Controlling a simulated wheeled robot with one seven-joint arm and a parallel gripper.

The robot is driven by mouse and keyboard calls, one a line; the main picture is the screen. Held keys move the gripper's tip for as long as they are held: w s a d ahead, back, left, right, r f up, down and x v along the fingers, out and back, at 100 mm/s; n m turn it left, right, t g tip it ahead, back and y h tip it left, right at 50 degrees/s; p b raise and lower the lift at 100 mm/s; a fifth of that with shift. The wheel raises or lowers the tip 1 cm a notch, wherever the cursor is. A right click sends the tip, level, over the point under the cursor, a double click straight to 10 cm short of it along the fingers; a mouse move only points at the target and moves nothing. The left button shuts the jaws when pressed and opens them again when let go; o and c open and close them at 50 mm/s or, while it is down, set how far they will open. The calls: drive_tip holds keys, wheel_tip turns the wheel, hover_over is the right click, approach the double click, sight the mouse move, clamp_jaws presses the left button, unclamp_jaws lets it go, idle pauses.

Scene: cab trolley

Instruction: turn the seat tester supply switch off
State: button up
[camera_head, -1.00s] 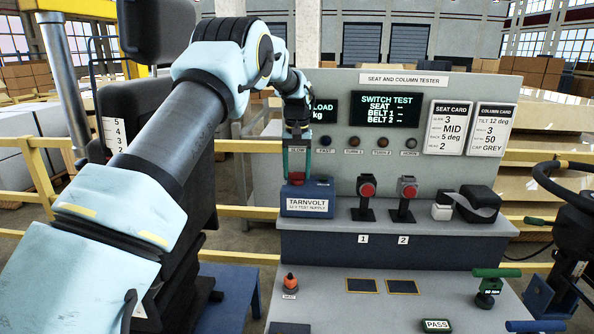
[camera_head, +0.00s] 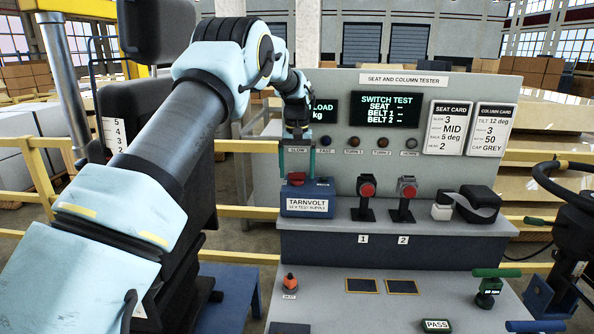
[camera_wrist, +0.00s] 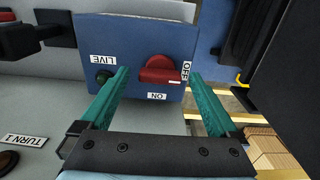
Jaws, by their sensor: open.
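The supply unit (camera_head: 306,203), a blue box labelled TARNVOLT, stands at the left end of the bench. Its red switch knob (camera_head: 297,177) is on top and shows clearly in the wrist view (camera_wrist: 160,72). The knob's long grip lies across that picture, its right end towards the OFF label (camera_wrist: 187,71); the ON label (camera_wrist: 157,96) is below it. The small lamp by the LIVE label (camera_wrist: 102,61) looks dark. My gripper (camera_head: 298,173) is above the box, pointing down, its teal fingers open on either side of the knob with gaps showing.
The tester panel (camera_head: 450,95) rises behind, with push buttons close behind my fingers. Two red-buttoned buckle stands (camera_head: 367,188) (camera_head: 407,188) stand right of the supply unit. A yellow rail (camera_head: 240,212) runs at the left.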

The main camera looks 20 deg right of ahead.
wheel_tip(320, 180, up, 11)
drive_tip(key=b, duration=0.3)
drive_tip(key=shift+f, duration=0.1)
idle(0.4)
drive_tip(key=s+a+f+n+b, duration=0.1)
drive_tip(key=a+f, duration=0.2)
drive_tip(key=a, duration=0.9)
drive_tip(key=s+a+f+n, duration=0.1)
drive_tip(key=a+f, duration=0.2)
drive_tip(key=a, duration=0.8)
drive_tip(key=s+a+f+n, duration=0.1)
drive_tip(key=s+a+f, duration=0.4)
drive_tip(key=s+a, duration=0.4)
drive_tip(key=s+a+f+n+t+b, duration=0.1)
drive_tip(key=s+a+f, duration=0.3)
drive_tip(key=s+a, duration=0.5)
drive_tip(key=s, duration=0.3)
drive_tip(key=shift+f+t, duration=0.3)
drive_tip(key=shift+f, duration=0.05)
